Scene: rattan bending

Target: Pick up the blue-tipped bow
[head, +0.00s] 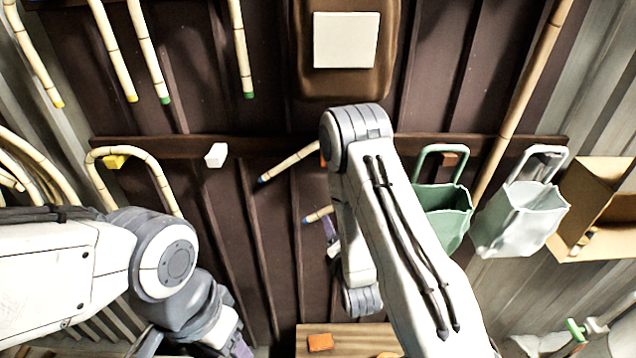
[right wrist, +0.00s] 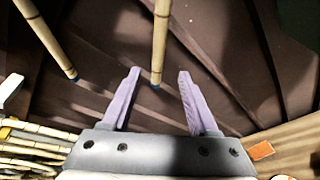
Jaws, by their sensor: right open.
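The blue-tipped bow shows in the head view as two pale rattan ends, an upper one (head: 288,163) and a lower one; my right arm hides the rest. In the right wrist view two blue-tipped lengths hang down, one at upper left (right wrist: 45,40) and one in the middle. My right gripper (right wrist: 160,73) is open, with the middle length's blue end (right wrist: 156,86) appearing between its purple fingers. Contact is not visible. In the head view the right gripper (head: 331,230) is mostly hidden by its arm. My left gripper (head: 240,347) is partly visible at the bottom edge; its opening is unclear.
Yellow- and green-tipped rattan pieces (head: 150,50) hang at upper left. A wooden rail (head: 250,146) crosses the dark wall. A green bin (head: 445,215), a pale bin (head: 520,215) and a cardboard box (head: 590,195) are at right. An orange block (head: 320,342) lies below.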

